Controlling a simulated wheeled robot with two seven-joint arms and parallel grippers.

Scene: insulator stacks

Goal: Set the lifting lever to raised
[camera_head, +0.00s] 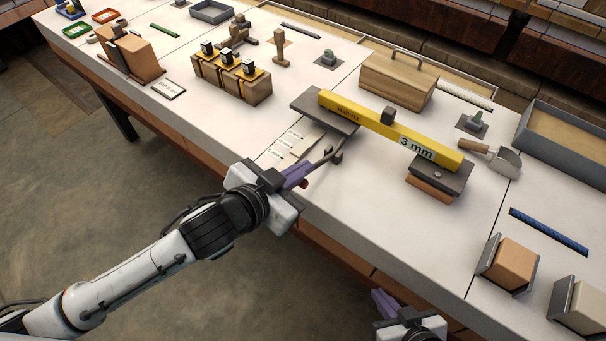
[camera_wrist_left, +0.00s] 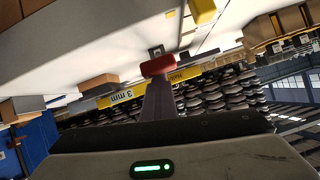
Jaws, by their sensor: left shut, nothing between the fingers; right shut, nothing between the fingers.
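The lever, a thin dark bar (camera_head: 325,158) with a red knob, sits at the table's front edge, below the long yellow beam (camera_head: 375,124) marked "3 mm". The bar slopes down toward the front left. In the left wrist view the red knob (camera_wrist_left: 158,66) is right at the tip of my purple fingers (camera_wrist_left: 158,98); I cannot tell whether they touch. My left gripper (camera_head: 299,175) is shut and empty beside the knob, partly hiding it. My right gripper (camera_head: 381,301) is shut and empty in front of the table, low in the picture.
Dark plates (camera_head: 312,103) support the beam's left end, and a plated block (camera_head: 440,177) its right. A pale card (camera_head: 287,148) lies left of the lever. The table front right of the lever is clear.

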